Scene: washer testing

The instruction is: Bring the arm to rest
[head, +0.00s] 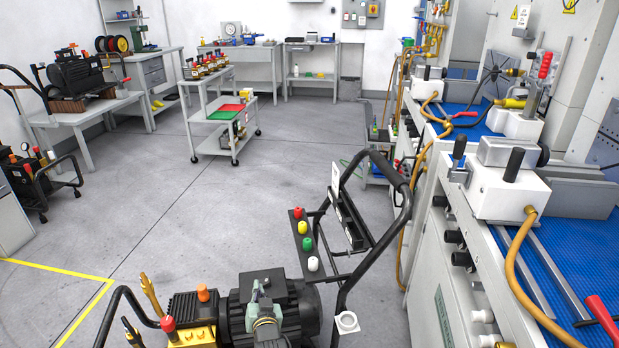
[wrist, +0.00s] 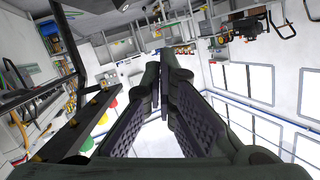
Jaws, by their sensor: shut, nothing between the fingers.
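My gripper (wrist: 165,58) fills the middle of the wrist view. Its two dark fingers run close together up to their tips, shut and with nothing between them. In the head view, a grey-green part low in the middle looks like my gripper (head: 257,288), seen against a black motor (head: 290,305). Most of my arm is out of view.
A dark handle frame (head: 385,215) and a strip of coloured knobs (head: 304,240) stand close by. The knob strip also shows left of the fingers in the wrist view (wrist: 80,128). A test bench (head: 455,260) lines the right. Open floor (head: 215,215) lies beyond, with a trolley (head: 210,117).

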